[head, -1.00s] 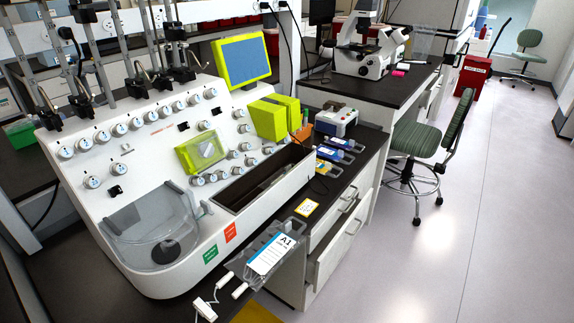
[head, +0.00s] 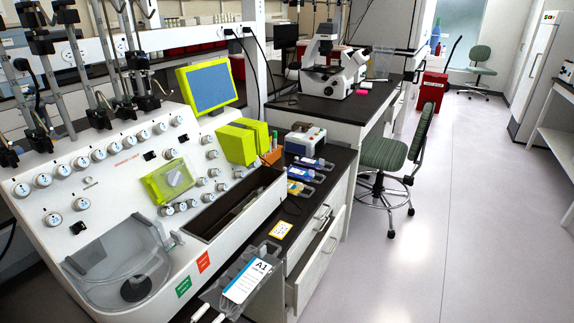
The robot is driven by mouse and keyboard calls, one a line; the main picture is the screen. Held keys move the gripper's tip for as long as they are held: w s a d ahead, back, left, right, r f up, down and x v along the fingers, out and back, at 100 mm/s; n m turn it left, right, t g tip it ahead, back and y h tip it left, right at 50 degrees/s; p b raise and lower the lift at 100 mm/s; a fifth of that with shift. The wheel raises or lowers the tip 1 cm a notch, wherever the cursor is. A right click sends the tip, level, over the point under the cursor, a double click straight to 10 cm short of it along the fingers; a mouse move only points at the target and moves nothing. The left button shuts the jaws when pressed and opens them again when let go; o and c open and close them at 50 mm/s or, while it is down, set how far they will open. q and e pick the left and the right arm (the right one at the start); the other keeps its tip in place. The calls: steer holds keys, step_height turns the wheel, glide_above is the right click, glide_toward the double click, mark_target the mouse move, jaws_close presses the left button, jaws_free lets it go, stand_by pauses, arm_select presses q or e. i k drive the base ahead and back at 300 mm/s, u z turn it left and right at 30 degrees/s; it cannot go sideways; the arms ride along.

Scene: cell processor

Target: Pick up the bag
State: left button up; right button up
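A clear bag with a white and blue label marked A1 (head: 243,283) lies at the front edge of the dark counter, in front of the white cell processor (head: 210,262). Its lower end, with white tube ends, is cut off by the bottom of the picture. Neither of my grippers is in view, so nothing shows of their state.
A dark open trough (head: 235,203) runs along the machine's front. A yellow card (head: 281,229) and several small blue-labelled items lie on the counter behind the bag. Drawers (head: 318,262) stand out below. A green stool (head: 385,155) is further right; the floor (head: 450,250) is clear.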

mark_target(319, 163)
steer(key=k, duration=0.35)
steer(key=z, duration=1.35)
steer(key=i, duration=1.45)
steer(key=z, duration=0.35)
steer(key=i, duration=1.2)
steer(key=u, duration=0.95)
steer(key=i, duration=0.75)
steer(key=u, duration=0.9)
